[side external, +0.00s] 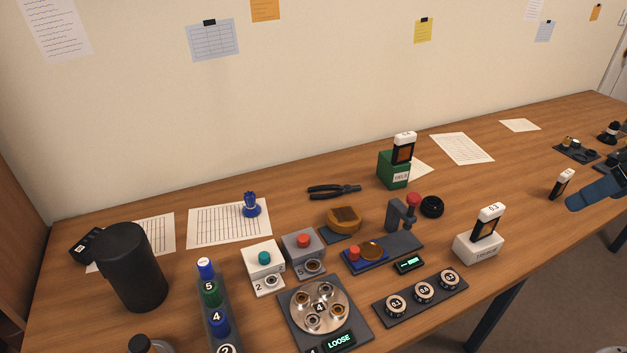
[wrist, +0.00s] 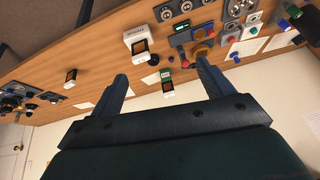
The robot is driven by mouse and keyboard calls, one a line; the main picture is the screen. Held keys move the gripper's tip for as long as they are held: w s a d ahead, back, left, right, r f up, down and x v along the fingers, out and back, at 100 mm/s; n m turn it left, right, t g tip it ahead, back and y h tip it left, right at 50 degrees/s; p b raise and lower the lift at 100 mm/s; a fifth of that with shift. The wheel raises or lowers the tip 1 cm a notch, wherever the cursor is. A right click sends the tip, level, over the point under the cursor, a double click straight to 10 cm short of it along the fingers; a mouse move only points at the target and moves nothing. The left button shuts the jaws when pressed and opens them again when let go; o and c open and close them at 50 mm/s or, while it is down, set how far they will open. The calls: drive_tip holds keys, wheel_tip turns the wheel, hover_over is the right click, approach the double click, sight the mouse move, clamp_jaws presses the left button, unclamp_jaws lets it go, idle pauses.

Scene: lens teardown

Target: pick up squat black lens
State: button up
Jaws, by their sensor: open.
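A squat black round piece, which looks like the squat black lens (side external: 432,206), sits on the wooden table right of a grey press with a red knob (side external: 404,212). In the wrist view, a small dark round shape that looks like the same lens (wrist: 153,60) shows between the two fingers, well beyond them. My gripper (wrist: 160,69) is open and empty, its two blue fingers spread apart. In the side view only a blue part of it (side external: 597,193) enters at the right edge, above the table and far right of the lens.
A green box (side external: 393,170) with an upright tag stands behind the lens; a white box (side external: 478,246) with another stands in front, right. Pliers (side external: 334,191) lie left of the lens. Table between lens and gripper is mostly clear.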

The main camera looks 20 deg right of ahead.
drive_tip(key=w+d+m+g, duration=0.1)
drive_tip(key=w+d+m, duration=0.1)
drive_tip(key=w+m, duration=0.65)
drive_tip(key=m+g+y, duration=0.2)
drive_tip(key=m+y, duration=0.2)
drive_tip(key=m, duration=1.1)
hover_over(437, 201)
drive_tip(key=s+d, duration=0.3)
drive_tip(key=d, duration=0.2)
wheel_tip(437, 201, down, 19)
drive_tip(key=shift+x, duration=4.45)
drive_tip(key=shift+a, duration=0.1)
drive_tip(key=shift+x, duration=2.55)
